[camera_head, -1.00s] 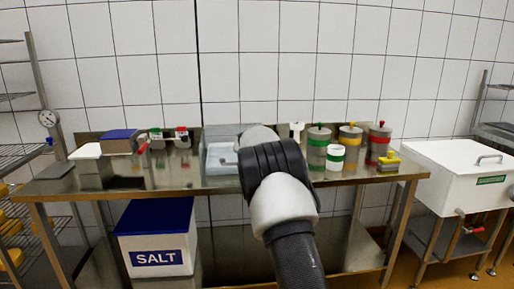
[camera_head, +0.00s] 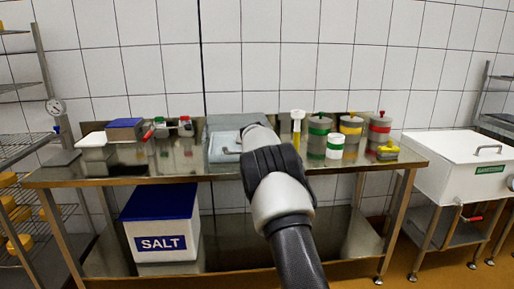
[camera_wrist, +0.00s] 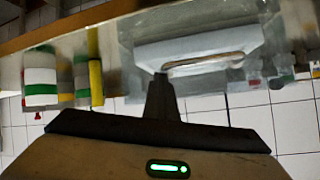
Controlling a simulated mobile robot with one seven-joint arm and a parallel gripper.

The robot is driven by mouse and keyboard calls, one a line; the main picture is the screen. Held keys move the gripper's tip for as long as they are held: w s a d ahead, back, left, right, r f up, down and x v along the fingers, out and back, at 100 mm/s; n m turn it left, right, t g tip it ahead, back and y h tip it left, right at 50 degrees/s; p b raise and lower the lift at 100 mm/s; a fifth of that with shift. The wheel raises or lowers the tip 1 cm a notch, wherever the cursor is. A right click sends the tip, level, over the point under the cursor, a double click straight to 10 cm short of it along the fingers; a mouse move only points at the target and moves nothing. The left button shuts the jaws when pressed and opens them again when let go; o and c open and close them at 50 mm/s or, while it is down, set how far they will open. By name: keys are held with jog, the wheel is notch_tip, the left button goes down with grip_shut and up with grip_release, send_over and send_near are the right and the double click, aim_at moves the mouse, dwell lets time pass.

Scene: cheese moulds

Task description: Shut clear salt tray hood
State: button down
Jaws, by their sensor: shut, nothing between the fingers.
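The clear salt tray (camera_head: 222,153) stands mid-bench against the wall, with a grey translucent hood panel (camera_head: 228,122) at its back. In the wrist view, which is upside down, a pale panel with a bar handle (camera_wrist: 205,64) lies just beyond my fingertips. I cannot tell how far the hood is open. My gripper (camera_wrist: 162,82) is shut and empty, its tips close to the left end of the handle; contact is unclear. In the head view my arm hides the gripper and the tray's right side.
Right of the tray stand a yellow-stemmed tool (camera_head: 297,133), a white-green pot (camera_head: 334,146) and several banded canisters (camera_head: 350,130). Left are a blue-lidded box (camera_head: 125,130) and a white tub (camera_head: 94,147). A SALT bin (camera_head: 160,235) sits below.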

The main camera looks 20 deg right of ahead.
jog(key=s+a+r+n+g+y, duration=0.1)
jog(key=s+a+r, duration=0.2)
jog(key=s, duration=0.8)
jog(key=s+a+r+g+y, duration=0.1)
jog(key=s+a+r, duration=0.2)
jog(key=s, duration=0.8)
jog(key=s+a+r+n+g+y, duration=0.1)
jog(key=s+a+r, duration=0.25)
jog(key=s, duration=0.65)
jog(key=s+a+f+n+g, duration=0.1)
jog(key=s+a+n, duration=0.1)
jog(key=s, duration=0.8)
jog(key=s+a+f+n+g+y, duration=0.1)
jog(key=s+a+f, duration=0.15)
jog(key=s, duration=0.65)
jog(key=s+a+n+g, duration=0.1)
jog(key=s+a+n, duration=0.1)
jog(key=s, duration=0.8)
notch_tip(320, 180, up, 23)
jog(key=p, duration=2.4)
jog(key=shift+w+a, duration=0.2)
jog(key=shift+w, duration=0.05)
